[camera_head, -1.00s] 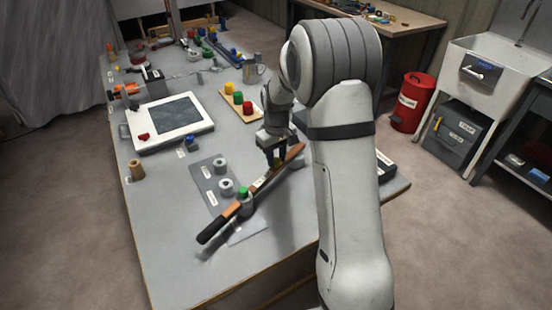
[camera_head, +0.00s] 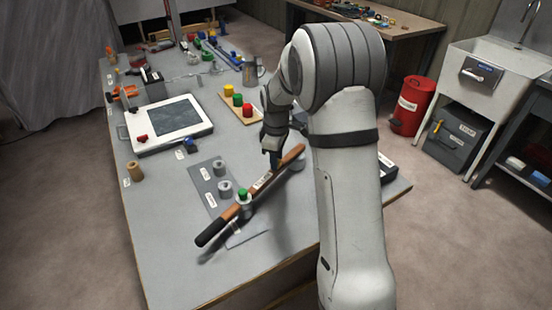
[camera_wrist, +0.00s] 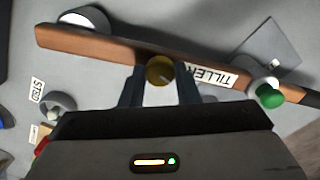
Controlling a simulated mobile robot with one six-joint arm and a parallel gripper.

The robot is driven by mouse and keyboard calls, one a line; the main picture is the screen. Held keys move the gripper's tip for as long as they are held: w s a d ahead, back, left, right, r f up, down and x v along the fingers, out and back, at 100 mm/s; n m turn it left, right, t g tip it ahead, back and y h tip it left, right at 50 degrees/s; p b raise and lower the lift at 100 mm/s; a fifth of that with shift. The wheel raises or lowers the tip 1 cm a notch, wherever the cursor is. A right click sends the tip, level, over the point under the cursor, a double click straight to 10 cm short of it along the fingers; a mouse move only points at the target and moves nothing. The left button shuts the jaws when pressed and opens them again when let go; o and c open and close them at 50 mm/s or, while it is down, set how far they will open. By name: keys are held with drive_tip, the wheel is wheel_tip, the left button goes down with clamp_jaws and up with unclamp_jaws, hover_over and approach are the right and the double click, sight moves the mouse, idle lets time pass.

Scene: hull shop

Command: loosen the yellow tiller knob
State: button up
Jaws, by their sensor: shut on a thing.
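The yellow tiller knob (camera_wrist: 160,71) sits at the edge of the wooden tiller in the wrist view, between my two fingers. My gripper (camera_wrist: 160,84) is shut on it, pointing down at the tiller. In the head view my gripper (camera_head: 274,162) is over the tiller's upper right part and hides the knob. The tiller (camera_head: 262,186) is a long brown bar with a black grip at its lower left end and a white TILLER label. A green knob (camera_head: 242,195) stands farther along it; it also shows in the wrist view (camera_wrist: 270,97).
Grey round posts (camera_head: 225,188) stand on a grey plate beside the tiller. A wooden strip (camera_head: 232,112) carries yellow, green and red knobs behind it. A white-framed panel (camera_head: 190,139) lies to the left. The bench's front left is clear.

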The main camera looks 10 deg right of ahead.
idle(0.4)
drive_tip(key=o, duration=1)
drive_tip(key=shift+c, duration=0.2)
drive_tip(key=shift+r, duration=0.1)
wheel_tip(320, 180, up, 8)
drive_tip(key=shift+f, duration=0.15)
drive_tip(key=s+r+m+t, duration=0.1)
drive_tip(key=s+m, duration=0.5)
drive_tip(key=s, duration=0.8)
drive_tip(key=s+r+m+t, duration=0.1)
drive_tip(key=s+r+m, duration=0.2)
drive_tip(key=s, duration=1.1)
drive_tip(key=m, duration=0.2)
drive_tip(key=shift+s+r+m+t, duration=0.3)
drive_tip(key=shift+r+m, duration=0.1)
